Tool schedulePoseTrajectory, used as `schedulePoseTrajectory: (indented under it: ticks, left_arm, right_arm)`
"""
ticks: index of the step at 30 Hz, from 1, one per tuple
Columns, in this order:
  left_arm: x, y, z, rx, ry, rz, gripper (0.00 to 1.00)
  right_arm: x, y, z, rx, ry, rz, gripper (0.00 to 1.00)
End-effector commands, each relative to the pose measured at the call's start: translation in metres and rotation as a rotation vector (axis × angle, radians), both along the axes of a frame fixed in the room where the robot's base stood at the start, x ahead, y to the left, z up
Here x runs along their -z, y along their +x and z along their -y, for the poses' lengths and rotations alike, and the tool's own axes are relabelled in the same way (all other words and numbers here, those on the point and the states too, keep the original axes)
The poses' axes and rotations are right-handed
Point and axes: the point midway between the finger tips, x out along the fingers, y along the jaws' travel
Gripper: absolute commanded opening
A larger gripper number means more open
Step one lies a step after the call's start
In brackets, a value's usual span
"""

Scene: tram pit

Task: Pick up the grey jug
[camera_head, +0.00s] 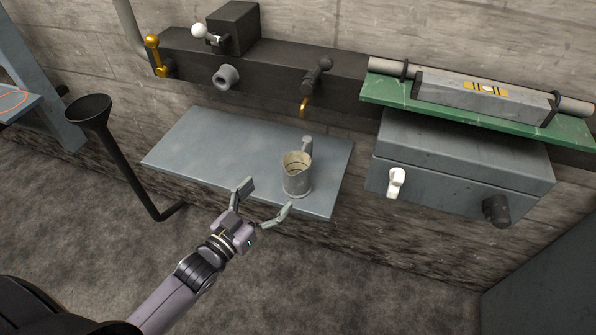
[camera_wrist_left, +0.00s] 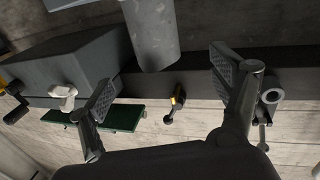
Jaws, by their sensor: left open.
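The grey jug (camera_head: 297,178) stands upright on the grey metal shelf (camera_head: 210,150), near its front right part. Its handle points to the back. My left gripper (camera_head: 265,200) is open and empty, in front of and to the left of the jug, with its fingers spread toward it. In the left wrist view, the jug (camera_wrist_left: 152,35) shows as a grey cylinder at the top, cut off by the edge, beyond the open left gripper (camera_wrist_left: 163,80). I see no contact with the jug. My right gripper is not in view.
Behind the shelf runs a dark beam with a brass tap (camera_head: 304,107) and a grey pipe stub (camera_head: 226,76). A grey box (camera_head: 460,150) with knobs stands to the right, under a green board (camera_head: 385,92). A black funnel (camera_head: 88,110) is at left. The shelf's left part is clear.

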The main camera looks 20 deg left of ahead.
Motion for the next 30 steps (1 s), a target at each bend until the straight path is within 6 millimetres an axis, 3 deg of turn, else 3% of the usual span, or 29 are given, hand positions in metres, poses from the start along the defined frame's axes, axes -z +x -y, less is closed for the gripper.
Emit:
schedulePoseTrajectory:
  ticks: [3,9,16,24,30]
  left_arm:
    - [-0.002,0.027,0.008,0.000,0.000,0.003,0.84]
    - [0.000,0.057,0.017,-0.001,0.001,-0.001,0.84]
    - [0.001,0.072,0.023,0.000,0.000,0.000,0.84]
    - [0.005,0.108,0.036,-0.001,0.001,-0.001,0.84]
    - [0.006,0.114,0.038,-0.001,0.002,-0.003,0.84]
  right_arm:
    - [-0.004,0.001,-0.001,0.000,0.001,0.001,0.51]
    - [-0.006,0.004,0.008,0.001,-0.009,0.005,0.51]
    - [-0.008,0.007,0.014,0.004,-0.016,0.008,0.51]
    - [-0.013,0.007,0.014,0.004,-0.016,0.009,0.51]
    - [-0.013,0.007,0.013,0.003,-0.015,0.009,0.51]
